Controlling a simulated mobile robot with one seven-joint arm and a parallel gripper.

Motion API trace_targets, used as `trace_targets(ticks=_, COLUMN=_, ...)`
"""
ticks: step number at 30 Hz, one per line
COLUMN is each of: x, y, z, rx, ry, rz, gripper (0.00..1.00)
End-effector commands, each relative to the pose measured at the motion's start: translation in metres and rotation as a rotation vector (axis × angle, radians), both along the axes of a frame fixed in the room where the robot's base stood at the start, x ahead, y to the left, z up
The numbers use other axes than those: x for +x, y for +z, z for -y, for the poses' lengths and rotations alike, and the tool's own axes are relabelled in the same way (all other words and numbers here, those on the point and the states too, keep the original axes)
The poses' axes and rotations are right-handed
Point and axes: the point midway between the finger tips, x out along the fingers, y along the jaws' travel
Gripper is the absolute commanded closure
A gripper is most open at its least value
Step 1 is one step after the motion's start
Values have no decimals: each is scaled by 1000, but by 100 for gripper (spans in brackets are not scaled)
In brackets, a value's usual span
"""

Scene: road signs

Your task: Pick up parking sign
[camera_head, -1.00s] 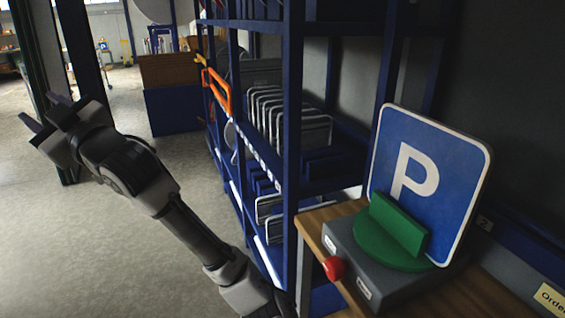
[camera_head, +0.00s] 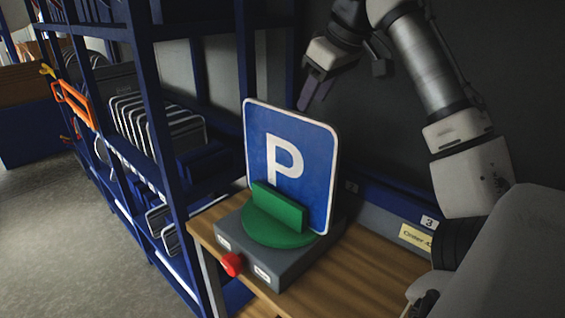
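The parking sign (camera_head: 315,165) is a blue square with a white P and a white rim. It stands nearly upright in the green holder (camera_head: 279,215), which sits on a grey box (camera_head: 268,255) with a red button (camera_head: 232,264). My gripper (camera_head: 314,96) hangs above and behind the sign's top edge with its fingers pointing down. The fingers look apart with nothing between them. The sign's top may hide the fingertips in part, and I cannot tell whether they touch it.
The box rests on a wooden tabletop (camera_head: 375,262). A blue shelf rack (camera_head: 160,120) with several grey-edged plates stands close on the left. A dark wall is behind the sign. A yellow label (camera_head: 415,237) is at the table's back right. Open floor lies at far left.

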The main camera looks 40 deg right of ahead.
Motion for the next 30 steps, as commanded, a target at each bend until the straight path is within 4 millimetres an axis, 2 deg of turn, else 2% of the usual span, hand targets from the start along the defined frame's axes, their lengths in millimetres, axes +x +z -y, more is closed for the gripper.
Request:
trace_targets(ticks=1, x=-25, y=8, z=8, rx=12, ry=-31, rz=-29, gripper=60)
trace_targets(ticks=3, x=-47, y=14, z=13, rx=30, ry=-53, rz=-59, gripper=60)
trace_targets(ticks=6, x=-65, y=17, z=16, rx=47, ry=-70, rz=-82, gripper=60)
trace_targets(ticks=8, x=-69, y=14, z=17, rx=53, ry=-73, rz=-89, gripper=60)
trace_targets(ticks=18, x=-46, y=-42, z=15, rx=56, ry=-70, rz=-89, gripper=60)
trace_targets(ticks=30, x=-32, y=-75, z=18, rx=56, ry=-73, rz=-88, gripper=60)
